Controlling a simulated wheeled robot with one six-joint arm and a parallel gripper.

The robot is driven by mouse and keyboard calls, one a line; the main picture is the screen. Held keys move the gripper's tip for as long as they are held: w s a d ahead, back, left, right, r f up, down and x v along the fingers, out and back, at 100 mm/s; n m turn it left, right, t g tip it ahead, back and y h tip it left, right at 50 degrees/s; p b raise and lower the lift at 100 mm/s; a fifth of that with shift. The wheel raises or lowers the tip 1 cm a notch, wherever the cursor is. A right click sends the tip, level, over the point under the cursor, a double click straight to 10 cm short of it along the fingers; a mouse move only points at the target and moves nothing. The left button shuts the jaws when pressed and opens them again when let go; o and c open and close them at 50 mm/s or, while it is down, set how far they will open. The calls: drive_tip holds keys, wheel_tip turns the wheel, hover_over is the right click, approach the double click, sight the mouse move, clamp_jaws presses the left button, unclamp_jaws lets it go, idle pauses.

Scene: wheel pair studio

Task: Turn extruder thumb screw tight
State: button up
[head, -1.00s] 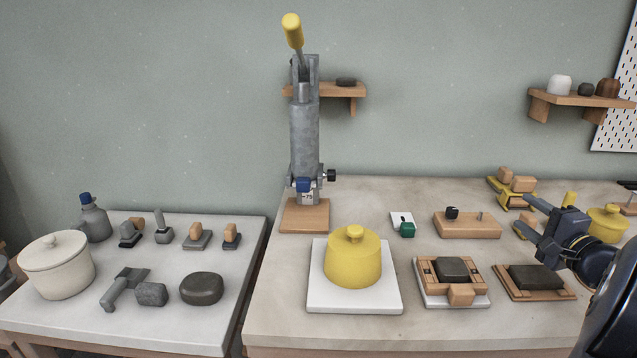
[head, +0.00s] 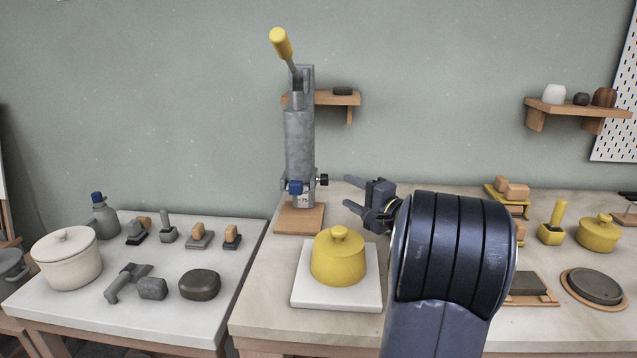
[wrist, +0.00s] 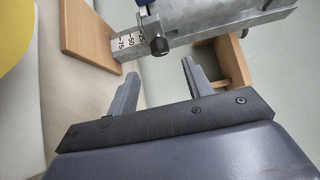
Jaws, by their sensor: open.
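The grey upright extruder (head: 299,145) with a yellow-ended lever (head: 281,43) stands on a wooden base (head: 300,217) at the back of the right table. A black thumb screw (head: 322,180) sticks out from the right of its lower end, beside a blue part (head: 295,187). My gripper (head: 348,191) is open and empty, just right of the screw, fingers pointing left at it. In the wrist view the black screw (wrist: 159,46) lies just beyond and between the open fingertips (wrist: 160,68), apart from them. A marked scale (wrist: 130,41) shows beside it.
A yellow lidded pot (head: 338,258) on a white slab (head: 335,292) stands in front of the extruder, below my gripper. A wall shelf (head: 337,99) is behind. My arm hides the middle right of the table. The left table (head: 190,319) holds several tools and a white pot (head: 67,258).

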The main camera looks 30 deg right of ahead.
sight(324, 180)
drive_tip(key=w+a, duration=0.1)
drive_tip(key=w, duration=0.7)
drive_tip(key=shift+w+p, duration=0.25)
drive_tip(key=shift+p, duration=0.1)
drive_tip(key=shift+a, duration=0.1)
drive_tip(key=shift+c, duration=0.6)
drive_tip(key=c, duration=0.9)
drive_tip(key=shift+o, duration=0.2)
